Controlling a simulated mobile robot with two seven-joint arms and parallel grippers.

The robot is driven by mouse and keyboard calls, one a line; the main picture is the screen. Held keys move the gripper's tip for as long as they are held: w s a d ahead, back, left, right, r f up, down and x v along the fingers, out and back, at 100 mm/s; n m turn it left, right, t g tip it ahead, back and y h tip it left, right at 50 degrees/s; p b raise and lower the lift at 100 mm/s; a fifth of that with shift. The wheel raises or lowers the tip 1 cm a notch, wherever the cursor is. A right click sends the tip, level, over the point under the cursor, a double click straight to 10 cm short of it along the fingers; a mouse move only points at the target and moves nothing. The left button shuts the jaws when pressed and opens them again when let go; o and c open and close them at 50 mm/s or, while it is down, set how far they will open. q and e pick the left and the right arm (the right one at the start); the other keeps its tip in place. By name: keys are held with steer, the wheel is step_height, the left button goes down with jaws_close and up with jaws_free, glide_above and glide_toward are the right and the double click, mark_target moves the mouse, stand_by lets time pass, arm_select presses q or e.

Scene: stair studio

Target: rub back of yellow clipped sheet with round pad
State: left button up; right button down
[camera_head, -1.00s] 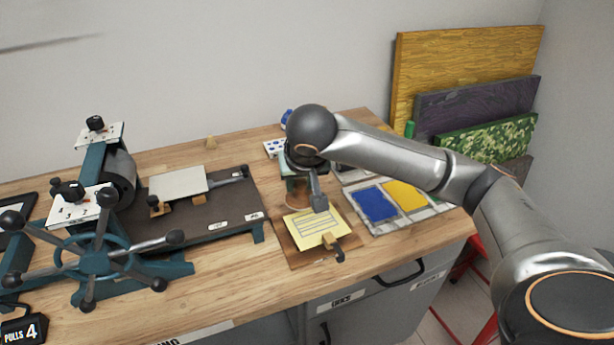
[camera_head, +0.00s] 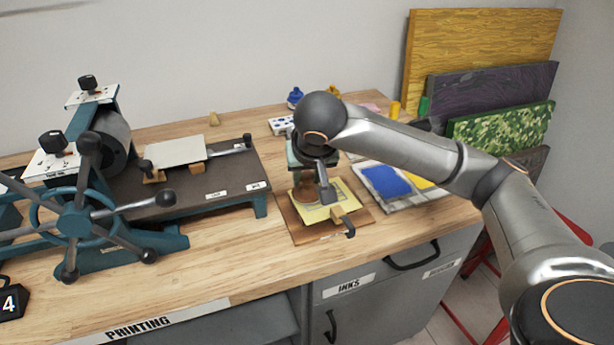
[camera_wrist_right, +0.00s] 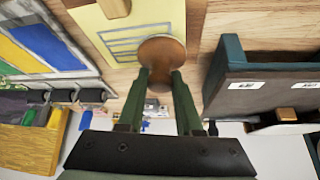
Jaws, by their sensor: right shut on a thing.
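The yellow sheet (camera_head: 342,189) lies on a brown board (camera_head: 297,232) near the bench's front edge, with line marks on its face. A wooden clip (camera_head: 343,218) with a dark hook holds its front edge; the clip also shows in the right wrist view (camera_wrist_right: 115,7). My right gripper (camera_wrist_right: 161,72) is shut on the round brown pad (camera_wrist_right: 163,48). I cannot tell whether pad and sheet touch. My left gripper is not in view.
A teal press with a spoked wheel (camera_head: 75,222) and dark bed (camera_head: 230,180) stands to the left. A tray with blue (camera_head: 385,182) and yellow ink areas lies right of the board. Coloured panels (camera_head: 485,50) lean at the right wall. The bench front is bare.

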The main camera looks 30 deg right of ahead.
steer(key=shift+f, duration=0.45)
stand_by(1.1)
steer(key=shift+s+d+p, duration=0.2)
steer(key=shift+d+p, duration=0.1)
steer(key=shift+d, duration=0.55)
steer(key=shift+s+d+p, duration=0.2)
steer(key=shift+d+p, duration=0.05)
steer(key=shift+d, duration=0.95)
steer(key=shift+d, duration=0.1)
